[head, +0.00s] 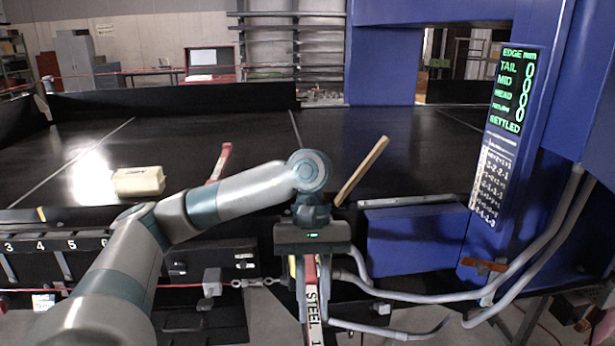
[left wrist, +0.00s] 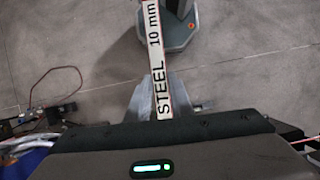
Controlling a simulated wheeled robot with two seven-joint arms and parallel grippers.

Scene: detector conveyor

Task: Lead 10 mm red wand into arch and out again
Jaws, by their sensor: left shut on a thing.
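The red wand (head: 311,285) with a white label reading "STEEL" hangs down below my left gripper (head: 312,262). In the left wrist view the wand (left wrist: 155,50) shows "STEEL 10 mm" and lies between the two fingers of the gripper (left wrist: 162,100), which is shut on it. The wand's lower end is cut off in the head view. The blue arch (head: 381,55) spans the belt behind and right of the gripper. The gripper is in front of the belt, outside the arch. My right gripper is in neither view.
A dark conveyor belt (head: 240,130) runs through the arch. A cream block (head: 139,181) sits at its front left. The arch display (head: 510,90) shows zeros and "SETTLED". Grey conduits (head: 420,296) curve at right.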

